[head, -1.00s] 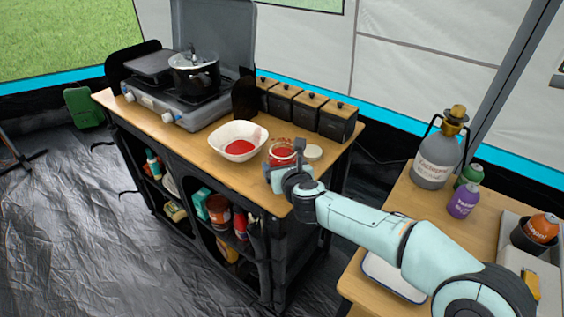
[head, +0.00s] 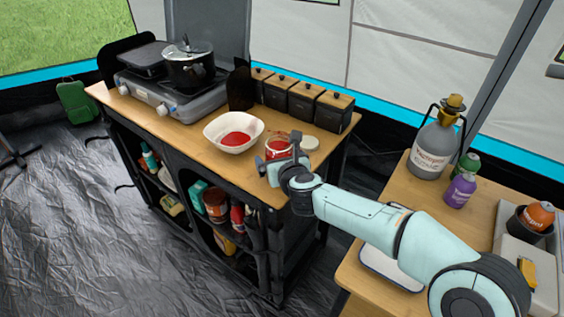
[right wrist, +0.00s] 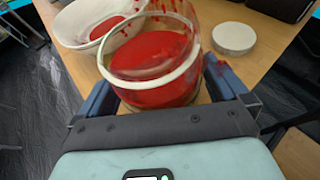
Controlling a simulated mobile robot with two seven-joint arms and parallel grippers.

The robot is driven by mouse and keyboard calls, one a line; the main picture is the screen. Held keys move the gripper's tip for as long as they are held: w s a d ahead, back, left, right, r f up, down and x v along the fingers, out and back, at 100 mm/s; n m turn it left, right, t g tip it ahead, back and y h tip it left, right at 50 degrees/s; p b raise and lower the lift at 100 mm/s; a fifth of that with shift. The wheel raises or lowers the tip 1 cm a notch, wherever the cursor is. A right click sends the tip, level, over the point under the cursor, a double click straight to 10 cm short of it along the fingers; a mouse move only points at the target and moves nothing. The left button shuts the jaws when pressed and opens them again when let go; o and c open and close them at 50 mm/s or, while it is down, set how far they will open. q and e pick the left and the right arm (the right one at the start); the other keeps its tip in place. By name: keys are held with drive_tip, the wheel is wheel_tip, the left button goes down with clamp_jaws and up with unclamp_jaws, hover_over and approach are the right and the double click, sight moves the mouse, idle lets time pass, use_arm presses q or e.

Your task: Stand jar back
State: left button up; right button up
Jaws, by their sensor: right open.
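The glass jar (head: 279,146) with red contents stands on the wooden counter near its front right edge. In the right wrist view the jar (right wrist: 155,92) has a pale rim and red smears on its glass, and looks upright. My right gripper (head: 279,153) is open at the jar, with one blue finger on each side of it in the right wrist view (right wrist: 160,95). Whether the fingers touch the glass is not clear. The jar's lower part is partly hidden by the gripper. My left gripper is not in view.
A white bowl (head: 211,131) with red sauce stands left of the jar. A round white lid (head: 309,142) lies to its right. Black canisters (head: 306,101) line the back; a stove with a pot (head: 190,70) is farther left. A second table (head: 398,215) is at right.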

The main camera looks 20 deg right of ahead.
drive_tip(key=shift+s+r, duration=0.25)
drive_tip(key=shift+r, duration=0.05)
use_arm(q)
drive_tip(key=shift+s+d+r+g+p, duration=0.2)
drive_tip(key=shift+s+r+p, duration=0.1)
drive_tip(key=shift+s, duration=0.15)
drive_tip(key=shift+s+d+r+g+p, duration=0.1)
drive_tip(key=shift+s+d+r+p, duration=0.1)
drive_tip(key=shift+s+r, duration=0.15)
use_arm(e)
drive_tip(key=v, duration=1.1)
drive_tip(key=shift+s, duration=0.25)
